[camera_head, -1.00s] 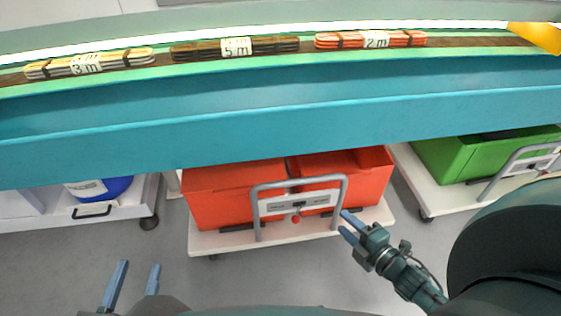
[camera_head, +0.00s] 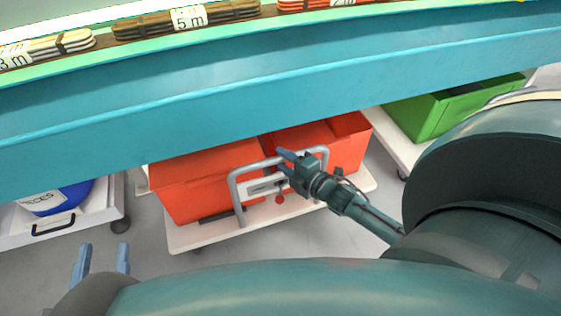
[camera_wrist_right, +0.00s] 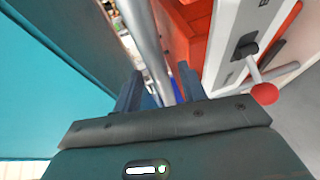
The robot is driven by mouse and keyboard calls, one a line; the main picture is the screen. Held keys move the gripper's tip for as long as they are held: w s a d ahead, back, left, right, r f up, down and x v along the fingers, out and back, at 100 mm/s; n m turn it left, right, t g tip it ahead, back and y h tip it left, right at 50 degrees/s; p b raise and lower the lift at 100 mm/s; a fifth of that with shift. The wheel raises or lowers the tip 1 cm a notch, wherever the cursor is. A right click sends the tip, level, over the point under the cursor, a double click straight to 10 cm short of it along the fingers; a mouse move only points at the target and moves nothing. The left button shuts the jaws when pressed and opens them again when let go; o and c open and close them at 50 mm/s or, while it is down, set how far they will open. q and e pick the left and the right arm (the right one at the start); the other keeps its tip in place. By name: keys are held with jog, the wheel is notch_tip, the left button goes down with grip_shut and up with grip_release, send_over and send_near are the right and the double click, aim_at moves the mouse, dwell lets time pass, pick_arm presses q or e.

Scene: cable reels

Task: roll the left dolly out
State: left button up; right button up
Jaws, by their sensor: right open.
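A white dolly (camera_head: 225,233) carrying red bins (camera_head: 205,178) stands under the teal bench, with a grey tube handle (camera_head: 236,199) at its front. My right gripper (camera_head: 279,159) is open at the top bar of this handle. In the right wrist view, the grey bar (camera_wrist_right: 145,40) runs toward the space between the open fingers (camera_wrist_right: 158,88); I cannot tell whether they touch it. A white panel with a red knob (camera_wrist_right: 264,94) is beside it. My left gripper (camera_head: 104,246) is open and empty, low at the left, apart from the dolly.
The teal bench (camera_head: 200,105) spans the view above the dollies, with cable bundles (camera_head: 187,20) on top. A green bin (camera_head: 440,108) on another white dolly is at right. A blue container (camera_head: 58,198) on a white wheeled base is at left. Grey floor in front is clear.

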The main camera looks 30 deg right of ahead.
jog(key=shift+x, duration=1.05)
grip_shut()
